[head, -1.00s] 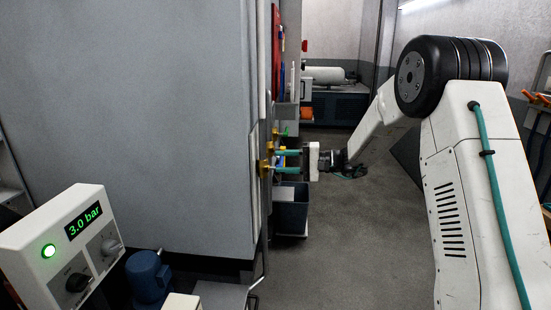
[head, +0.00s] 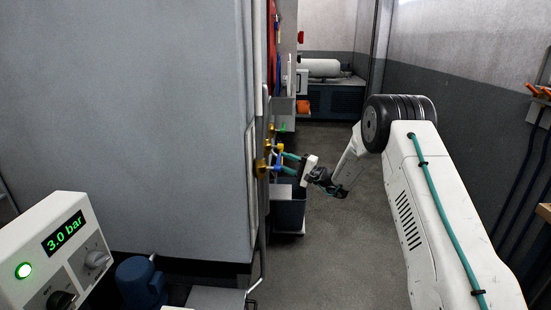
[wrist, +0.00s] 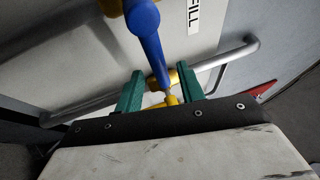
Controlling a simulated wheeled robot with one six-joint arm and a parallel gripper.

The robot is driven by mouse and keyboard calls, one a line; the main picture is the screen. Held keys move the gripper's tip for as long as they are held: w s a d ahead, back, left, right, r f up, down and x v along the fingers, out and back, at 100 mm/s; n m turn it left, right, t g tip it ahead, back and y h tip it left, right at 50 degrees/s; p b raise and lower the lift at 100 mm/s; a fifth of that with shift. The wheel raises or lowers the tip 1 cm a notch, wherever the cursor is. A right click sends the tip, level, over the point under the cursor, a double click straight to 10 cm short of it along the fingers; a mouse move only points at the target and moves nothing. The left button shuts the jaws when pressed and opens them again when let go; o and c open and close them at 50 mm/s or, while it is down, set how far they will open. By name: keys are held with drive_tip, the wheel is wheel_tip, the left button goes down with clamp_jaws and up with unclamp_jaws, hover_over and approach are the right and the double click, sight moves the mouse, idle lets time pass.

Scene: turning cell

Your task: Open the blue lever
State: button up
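The blue lever (wrist: 148,38) shows in the wrist view, running down from a yellow fitting (wrist: 112,7) at the top edge toward the gap between my fingers. Another yellow part (wrist: 171,99) lies between the fingers. My gripper (wrist: 160,72) is open, with a teal finger on each side of the lever's lower end and gaps to both. In the head view my gripper (head: 282,162) is at the brass-coloured valve (head: 261,168) on the side of the grey cabinet. The lever is small and partly hidden there, and contact cannot be told.
A FILL label (wrist: 193,15) and a silver bar (wrist: 225,57) are on the panel close to my fingers. A dark bin (head: 290,212) stands below my gripper. A pressure box (head: 60,250) reads 3.0 bar at lower left. The floor (head: 335,245) to the right is clear.

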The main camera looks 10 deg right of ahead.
drive_tip(key=x, duration=0.5)
drive_tip(key=shift+s+a, duration=0.1)
drive_tip(key=shift+c, duration=0.3)
clamp_jaws()
